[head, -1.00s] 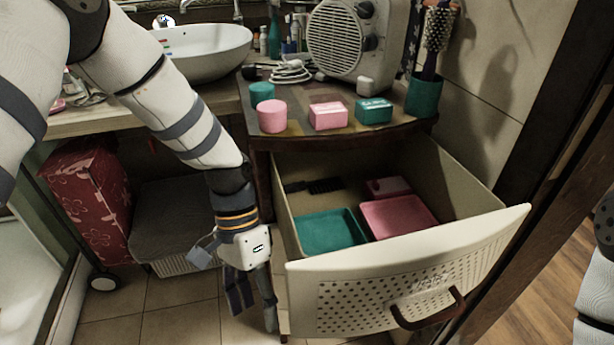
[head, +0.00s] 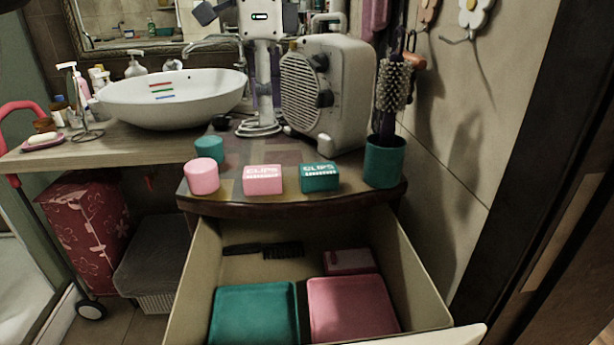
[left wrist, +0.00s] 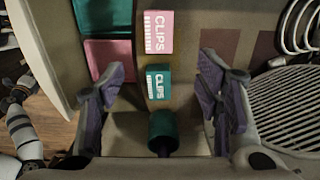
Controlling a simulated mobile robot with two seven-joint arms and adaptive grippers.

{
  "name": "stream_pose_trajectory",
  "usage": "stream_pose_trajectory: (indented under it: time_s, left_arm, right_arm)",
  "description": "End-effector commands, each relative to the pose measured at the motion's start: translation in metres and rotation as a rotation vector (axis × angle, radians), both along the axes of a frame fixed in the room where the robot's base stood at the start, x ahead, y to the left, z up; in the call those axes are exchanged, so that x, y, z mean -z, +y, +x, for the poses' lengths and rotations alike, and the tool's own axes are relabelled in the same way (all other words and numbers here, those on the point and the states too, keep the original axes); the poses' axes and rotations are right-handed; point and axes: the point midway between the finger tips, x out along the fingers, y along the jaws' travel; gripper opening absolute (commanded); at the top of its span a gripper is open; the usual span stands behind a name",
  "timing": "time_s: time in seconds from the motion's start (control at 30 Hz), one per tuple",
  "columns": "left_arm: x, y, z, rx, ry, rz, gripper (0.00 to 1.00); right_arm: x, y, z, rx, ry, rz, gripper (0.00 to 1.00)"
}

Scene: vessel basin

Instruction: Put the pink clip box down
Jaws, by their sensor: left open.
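The pink clip box (head: 262,180) sits on the wooden cabinet top (head: 225,186), between the pink round container (head: 202,176) and the teal clip box (head: 320,178). In the left wrist view the pink clip box (left wrist: 158,32) lies label up beyond my fingers, with the teal clip box (left wrist: 158,82) nearer. My left gripper (left wrist: 162,88) is open and empty, its purple pads wide apart and clear of the pink box. My right gripper is not seen.
The open drawer below holds a teal tray (head: 254,314), a pink tray (head: 352,310), a small pink box (head: 350,262) and a dark comb (head: 264,250). A grey heater (head: 326,95) and a teal brush cup (head: 384,162) bound the cabinet top. A basin (head: 170,98) stands left.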

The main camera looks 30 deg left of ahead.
Motion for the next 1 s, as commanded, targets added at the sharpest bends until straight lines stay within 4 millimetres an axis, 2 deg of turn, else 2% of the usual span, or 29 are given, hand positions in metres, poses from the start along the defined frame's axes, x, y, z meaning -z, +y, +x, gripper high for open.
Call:
stream_pose_trajectory:
  time_s: [0.1, 0.3, 0.47, 0.7, 0.97, 1.0]
  left_arm:
    - [0.006, 0.001, -0.001, -0.001, 0.000, -0.001, 0.58]
    - [0.049, 0.001, -0.002, 0.000, 0.001, -0.002, 0.58]
    - [0.071, 0.001, -0.001, 0.000, 0.000, -0.001, 0.58]
    - [0.114, 0.001, -0.001, -0.001, -0.002, -0.001, 0.58]
    - [0.120, 0.001, -0.001, -0.001, -0.004, 0.000, 0.58]
    - [0.120, 0.001, -0.001, -0.001, -0.004, 0.000, 0.52]
  right_arm:
    - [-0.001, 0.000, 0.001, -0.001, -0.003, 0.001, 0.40]
    - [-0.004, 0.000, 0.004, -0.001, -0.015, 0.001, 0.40]
    - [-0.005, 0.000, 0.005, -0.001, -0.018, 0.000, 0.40]
    - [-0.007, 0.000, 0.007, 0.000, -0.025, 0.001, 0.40]
    - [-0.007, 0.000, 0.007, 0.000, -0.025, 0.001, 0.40]
    - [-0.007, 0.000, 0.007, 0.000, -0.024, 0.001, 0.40]
